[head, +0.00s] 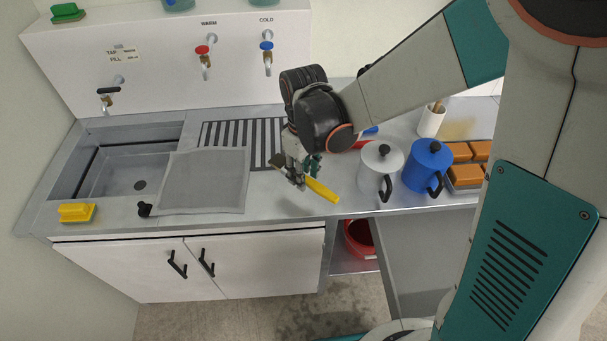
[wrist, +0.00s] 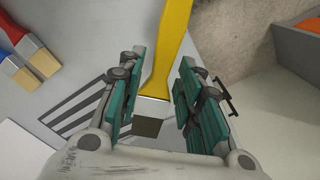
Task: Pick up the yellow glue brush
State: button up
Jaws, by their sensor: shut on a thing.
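The yellow glue brush (head: 322,190) is at my gripper (head: 296,178) in the head view, its handle pointing down and right toward the counter's front edge. In the wrist view the yellow handle (wrist: 172,45) runs between the green fingers of my gripper (wrist: 158,90), with the pale metal ferrule and dark bristles toward the palm. My gripper is shut on the brush. The brush appears held above the counter, but the exact height is hard to tell.
A grey kettle-like pot (head: 379,172) and a blue one (head: 427,167) stand close to the right. Blue- and red-handled brushes (wrist: 25,60) lie nearby. A grey mat (head: 205,180), sink (head: 130,170) and yellow scrubber (head: 76,212) are left. The counter's front edge is close.

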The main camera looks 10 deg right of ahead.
notch_tip(320, 180, up, 10)
jog(key=p, duration=0.6)
jog(key=shift+r, duration=0.2)
